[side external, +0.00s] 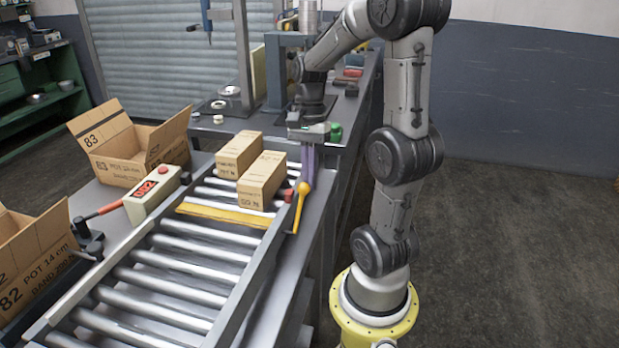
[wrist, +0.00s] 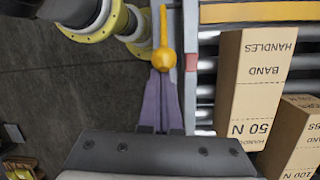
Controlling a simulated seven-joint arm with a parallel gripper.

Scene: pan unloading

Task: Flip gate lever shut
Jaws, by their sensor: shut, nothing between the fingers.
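The gate lever (side external: 299,212) is a yellow stick with a round knob on the outer right rail of the roller conveyor. In the side view its knob is at the upper end, with the stick running down along the rail. The yellow gate bar (side external: 222,214) lies across the rollers, in front of two cartons. My gripper (side external: 303,178) points down beside the rail with its purple fingers together and empty. In the wrist view the fingertips (wrist: 163,74) are right by the lever's knob (wrist: 163,60); I cannot tell whether they touch it.
Two closed cartons, one nearer (side external: 262,180) and one farther (side external: 238,154), stand on the rollers left of my gripper. A red block (side external: 288,195) sits on the rail by the lever. A counter box (side external: 152,196) stands on the left. Floor is clear at right.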

